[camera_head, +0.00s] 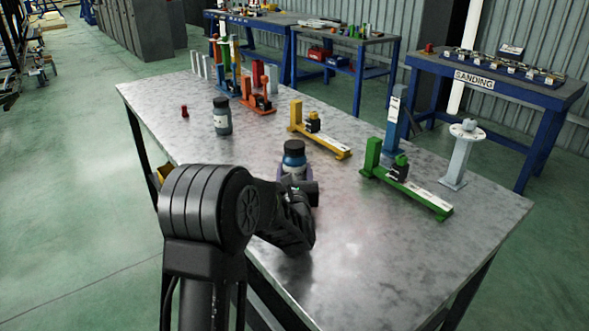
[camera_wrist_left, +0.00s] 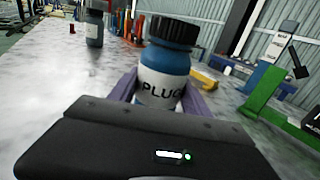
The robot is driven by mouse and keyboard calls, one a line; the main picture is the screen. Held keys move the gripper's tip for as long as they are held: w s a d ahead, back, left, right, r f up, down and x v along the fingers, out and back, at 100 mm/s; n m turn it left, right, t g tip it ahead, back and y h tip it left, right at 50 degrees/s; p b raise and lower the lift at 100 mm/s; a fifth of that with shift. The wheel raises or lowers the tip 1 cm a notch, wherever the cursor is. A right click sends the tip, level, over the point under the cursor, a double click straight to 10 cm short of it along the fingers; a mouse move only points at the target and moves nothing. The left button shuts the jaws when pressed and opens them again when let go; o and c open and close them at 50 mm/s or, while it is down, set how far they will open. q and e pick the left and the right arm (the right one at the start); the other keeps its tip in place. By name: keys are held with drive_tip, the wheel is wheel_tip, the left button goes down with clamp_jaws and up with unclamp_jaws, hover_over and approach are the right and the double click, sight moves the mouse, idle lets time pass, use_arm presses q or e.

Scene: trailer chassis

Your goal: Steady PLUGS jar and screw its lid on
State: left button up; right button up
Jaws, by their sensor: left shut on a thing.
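The PLUGS jar (camera_wrist_left: 163,88) is blue with a white label, of which "PLUG" is readable in the left wrist view. It stands on the metal table, also seen in the head view (camera_head: 293,160). A black ribbed lid (camera_wrist_left: 173,30) sits on top of the jar; it also shows in the head view (camera_head: 294,147). I cannot tell how tightly it sits. My left gripper (camera_wrist_left: 162,98) is shut on the jar's body, with a purple finger on each side. My left wrist hides the jar's base in the head view. My right gripper is in neither view.
A second dark jar with a black lid (camera_head: 222,115) stands to the left, with a small red piece (camera_head: 184,111) beyond it. A yellow fixture (camera_head: 320,133) and a green fixture (camera_head: 405,185) lie to the right. The table's near right area is clear.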

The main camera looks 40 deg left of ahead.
sight(294, 145)
use_arm(q)
drive_tip(key=c, duration=0.5)
drive_tip(key=shift+r, duration=0.15)
drive_tip(key=shift+c, duration=0.2)
wheel_tip(294, 145, up, 10)
drive_tip(key=shift+f, duration=0.1)
idle(0.4)
drive_tip(key=o, duration=1)
clamp_jaws()
